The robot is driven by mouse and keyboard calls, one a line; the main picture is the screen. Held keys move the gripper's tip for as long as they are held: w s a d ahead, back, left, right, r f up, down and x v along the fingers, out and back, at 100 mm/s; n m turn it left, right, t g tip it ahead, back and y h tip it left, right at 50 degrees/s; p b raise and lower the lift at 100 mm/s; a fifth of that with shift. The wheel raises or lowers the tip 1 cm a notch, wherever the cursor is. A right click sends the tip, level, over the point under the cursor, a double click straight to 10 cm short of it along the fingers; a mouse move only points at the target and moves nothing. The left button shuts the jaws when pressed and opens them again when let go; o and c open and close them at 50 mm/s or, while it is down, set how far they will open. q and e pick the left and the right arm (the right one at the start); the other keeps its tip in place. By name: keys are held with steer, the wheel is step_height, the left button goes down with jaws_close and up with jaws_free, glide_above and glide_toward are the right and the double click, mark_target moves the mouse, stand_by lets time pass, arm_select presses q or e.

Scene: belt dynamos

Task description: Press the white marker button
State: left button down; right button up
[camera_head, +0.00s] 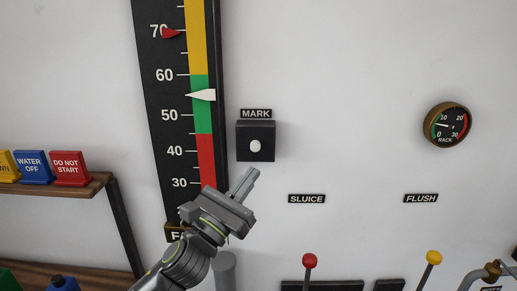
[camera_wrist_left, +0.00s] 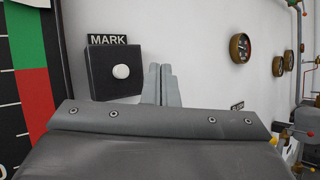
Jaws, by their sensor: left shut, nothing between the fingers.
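The white marker button (camera_head: 255,146) is a small round white knob on a black box (camera_head: 265,131) under a MARK label on the white wall. It also shows in the left wrist view (camera_wrist_left: 121,71), left of my fingers. My left gripper (camera_head: 246,180) is shut and empty, just below the box in the head view. In the left wrist view its fingertips (camera_wrist_left: 160,72) are together, to the right of the button. They look apart from it, but the exact gap to the wall cannot be told. My right gripper is not in view.
A tall coloured scale (camera_head: 190,110) with a white pointer stands left of the box. A shelf (camera_head: 75,190) with coloured signs is at the left. A round RACK gauge (camera_head: 447,125) is at the right. Red-knobbed (camera_head: 309,261) and yellow-knobbed (camera_head: 433,258) levers stand below. The wall around the box is clear.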

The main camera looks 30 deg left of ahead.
mark_target(255, 146)
arm_select(q)
steer(key=shift+s+d+r+m, duration=0.15)
steer(key=shift+d+r+m, duration=0.05)
steer(key=shift+r+m, duration=0.2)
steer(key=shift+a+f, duration=0.1)
steer(key=w+a+b, duration=0.1)
steer(key=w, duration=0.1)
steer(key=w+a, duration=0.2)
steer(key=w, duration=0.1)
steer(key=w+a+b, duration=0.1)
steer(key=w, duration=0.1)
steer(key=shift+w+a+b, duration=0.25)
steer(key=shift+w+b, duration=0.05)
steer(key=shift+w, duration=0.05)
stand_by(1.9)
steer(key=shift+w+a, duration=0.2)
steer(key=shift+w, duration=0.15)
